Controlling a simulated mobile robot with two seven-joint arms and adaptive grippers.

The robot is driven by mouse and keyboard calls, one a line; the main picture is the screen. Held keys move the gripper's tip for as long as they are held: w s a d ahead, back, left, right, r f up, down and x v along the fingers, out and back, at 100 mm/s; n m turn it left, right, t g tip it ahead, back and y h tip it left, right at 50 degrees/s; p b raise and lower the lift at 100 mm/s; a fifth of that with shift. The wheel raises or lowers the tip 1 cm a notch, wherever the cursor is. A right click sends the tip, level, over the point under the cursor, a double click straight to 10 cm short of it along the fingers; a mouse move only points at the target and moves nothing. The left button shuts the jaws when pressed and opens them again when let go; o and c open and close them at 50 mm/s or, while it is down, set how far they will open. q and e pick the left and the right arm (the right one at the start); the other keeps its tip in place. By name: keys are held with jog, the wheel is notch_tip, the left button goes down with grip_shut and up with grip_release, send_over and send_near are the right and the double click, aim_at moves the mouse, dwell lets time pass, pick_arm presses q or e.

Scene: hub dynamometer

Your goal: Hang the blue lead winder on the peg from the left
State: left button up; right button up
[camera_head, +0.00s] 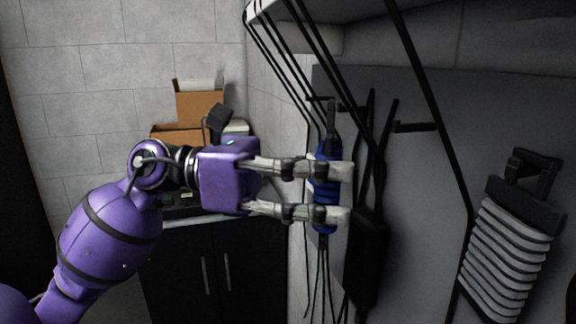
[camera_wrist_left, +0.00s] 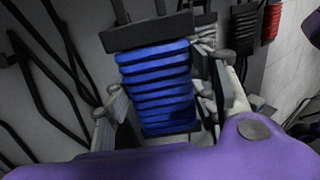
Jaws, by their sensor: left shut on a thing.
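The blue lead winder (camera_head: 326,218) is upright between the fingers of my left gripper (camera_head: 338,192), which is shut on it. Its black top bar and handle (camera_head: 331,118) rise above the fingers. In the left wrist view the blue ribbed body (camera_wrist_left: 157,88) fills the middle, with fingers on both sides. A short black peg (camera_head: 415,127) sticks out of the grey wall panel to the right of the winder. Another dark peg (camera_head: 319,98) shows near the winder's handle. I cannot tell whether the handle touches it. My right gripper is not in view.
A grey-white ribbed winder (camera_head: 505,250) hangs at the right. A black device (camera_head: 366,258) and dark cables hang close beside the blue winder. Black slanted rods (camera_head: 430,90) cross in front of the panel. Cardboard boxes (camera_head: 198,105) stand on the cabinet behind.

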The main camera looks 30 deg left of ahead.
pick_arm(q)
jog(key=shift+s+d, duration=0.15)
jog(key=shift+d, duration=0.2)
jog(key=w+d+f, duration=0.1)
jog(key=w+d, duration=0.4)
jog(key=w, duration=0.2)
jog(key=shift+w+d+f+b, duration=0.25)
jog(key=shift+f+b, duration=0.1)
jog(key=shift+f, duration=0.05)
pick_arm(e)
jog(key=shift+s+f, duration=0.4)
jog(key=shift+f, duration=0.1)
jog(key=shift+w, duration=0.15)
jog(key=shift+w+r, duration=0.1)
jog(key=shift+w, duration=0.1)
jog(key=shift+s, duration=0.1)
